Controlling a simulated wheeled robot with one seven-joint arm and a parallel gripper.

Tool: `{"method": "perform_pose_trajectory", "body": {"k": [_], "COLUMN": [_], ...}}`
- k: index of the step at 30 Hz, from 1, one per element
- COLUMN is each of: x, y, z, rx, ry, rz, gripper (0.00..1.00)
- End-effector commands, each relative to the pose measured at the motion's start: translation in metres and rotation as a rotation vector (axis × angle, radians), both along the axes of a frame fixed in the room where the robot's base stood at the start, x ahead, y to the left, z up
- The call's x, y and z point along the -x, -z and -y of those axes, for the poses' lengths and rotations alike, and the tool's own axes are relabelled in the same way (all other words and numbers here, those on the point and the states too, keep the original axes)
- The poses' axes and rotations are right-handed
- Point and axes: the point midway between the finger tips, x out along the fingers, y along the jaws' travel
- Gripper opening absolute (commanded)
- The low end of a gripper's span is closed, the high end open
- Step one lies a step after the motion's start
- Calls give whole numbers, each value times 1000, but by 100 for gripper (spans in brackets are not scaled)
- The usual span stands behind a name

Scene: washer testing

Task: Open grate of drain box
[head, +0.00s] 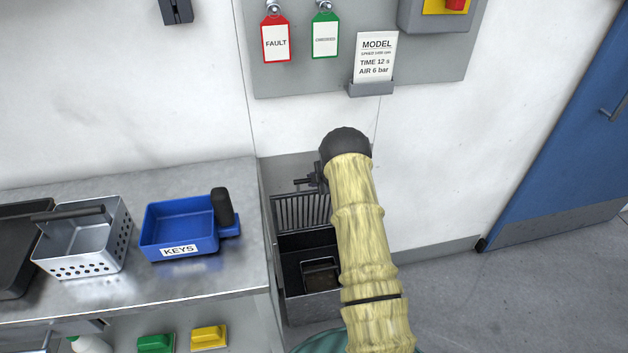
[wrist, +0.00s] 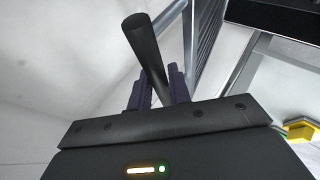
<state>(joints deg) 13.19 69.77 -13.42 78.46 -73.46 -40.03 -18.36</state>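The drain box (head: 292,295) stands on the floor beside the bench, an open-topped dark metal box. Its slatted grate (head: 299,212) is tilted up at the back of the box, so the inside shows. My arm covers the right side of both. My gripper (head: 316,180) is at the grate's upper edge, partly hidden by my arm. In the wrist view, my gripper's two fingers (wrist: 160,90) close on either side of a dark round handle bar (wrist: 146,42). The grate's slats (wrist: 206,38) show to the right of it.
The steel bench (head: 110,300) is at left, with a perforated basket (head: 85,255) and a blue KEYS tray (head: 178,228). The wall stands close behind the box, under a grey board (head: 300,80) with tags. Open floor (head: 500,310) lies at right, before a blue door (head: 570,120).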

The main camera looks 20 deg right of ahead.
Motion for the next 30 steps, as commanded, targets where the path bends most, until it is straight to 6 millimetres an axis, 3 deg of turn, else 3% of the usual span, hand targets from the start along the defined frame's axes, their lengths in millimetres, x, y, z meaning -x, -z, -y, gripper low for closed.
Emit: {"method": "perform_pose_trajectory", "body": {"k": [3, 17, 30], "x": [0, 4, 54], "y": [0, -5, -56], "z": [-1, 6, 26], "rx": [-1, 4, 3], "ry": [0, 9, 9], "rz": [0, 0, 0], "gripper": [38, 38, 38]}}
